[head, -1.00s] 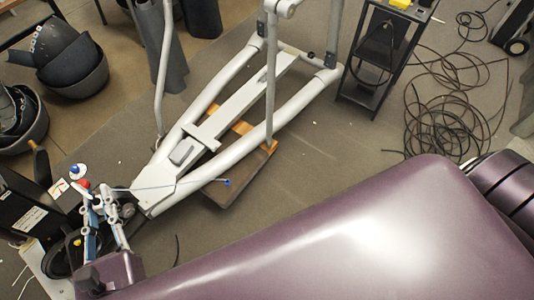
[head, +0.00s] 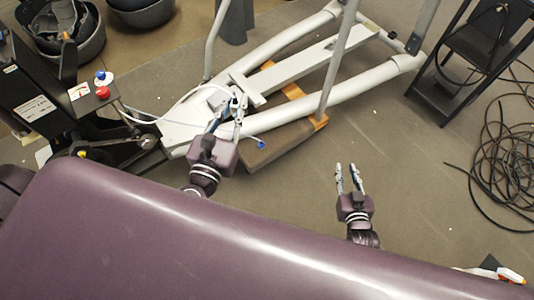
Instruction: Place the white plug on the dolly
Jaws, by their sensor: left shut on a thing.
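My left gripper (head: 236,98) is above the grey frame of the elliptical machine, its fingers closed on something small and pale. I take this for the white plug, but the fingers mostly hide it. A thin white cable (head: 150,121) runs from the black console to near this gripper. The dolly (head: 278,145), a low brown board with orange wooden edges, lies on the floor under the machine, right of and below my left fingertips. My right gripper (head: 349,172) is open and empty over bare floor, right of the dolly.
The elliptical machine's grey rails (head: 300,108) and a post stand over the dolly. A small blue end (head: 261,144) shows over the dolly. A black stand (head: 465,65) and coiled black cable (head: 508,150) are at right. Floor between dolly and stand is clear.

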